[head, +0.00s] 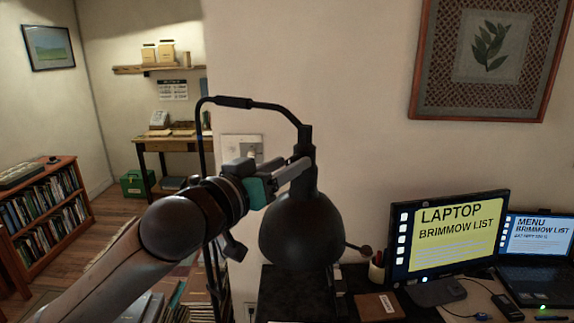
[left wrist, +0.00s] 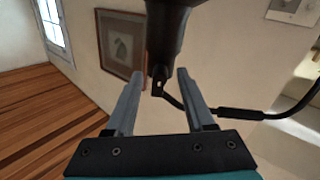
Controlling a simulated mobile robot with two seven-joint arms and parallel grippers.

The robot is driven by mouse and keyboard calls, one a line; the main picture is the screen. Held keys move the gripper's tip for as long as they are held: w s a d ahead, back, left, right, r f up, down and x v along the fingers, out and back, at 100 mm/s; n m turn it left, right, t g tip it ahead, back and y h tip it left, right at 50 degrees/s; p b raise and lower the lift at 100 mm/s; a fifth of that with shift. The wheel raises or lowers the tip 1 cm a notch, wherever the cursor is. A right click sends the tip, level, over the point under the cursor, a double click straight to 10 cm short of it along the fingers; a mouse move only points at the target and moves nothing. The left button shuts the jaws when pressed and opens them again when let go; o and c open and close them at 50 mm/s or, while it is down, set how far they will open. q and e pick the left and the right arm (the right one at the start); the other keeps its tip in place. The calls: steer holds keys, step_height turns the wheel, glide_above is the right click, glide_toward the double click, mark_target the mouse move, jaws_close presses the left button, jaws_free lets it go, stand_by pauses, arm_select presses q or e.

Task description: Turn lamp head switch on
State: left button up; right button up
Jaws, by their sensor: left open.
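A black desk lamp's dome-shaped head (head: 300,232) hangs from a curved black arm (head: 268,106) in the middle of the head view. A small dark knob (head: 366,250) on a thin rod sticks out at its lower right; I cannot tell whether this is the switch. My left gripper (head: 295,168) is beside the lamp's neck, above the dome. In the left wrist view my open left gripper (left wrist: 158,74) has the lamp's dark neck end (left wrist: 160,78) between or just beyond its fingertips; contact is unclear. My right gripper is out of view.
A dark desk (head: 292,290) below holds a monitor (head: 448,236), a laptop (head: 540,250), a brown notebook (head: 378,307) and a pen cup (head: 377,272). A wall stands close behind the lamp. A bookshelf (head: 50,215) is at the far left.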

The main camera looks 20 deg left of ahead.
arm_select(q)
steer(key=shift+c, duration=1.2)
jaws_close()
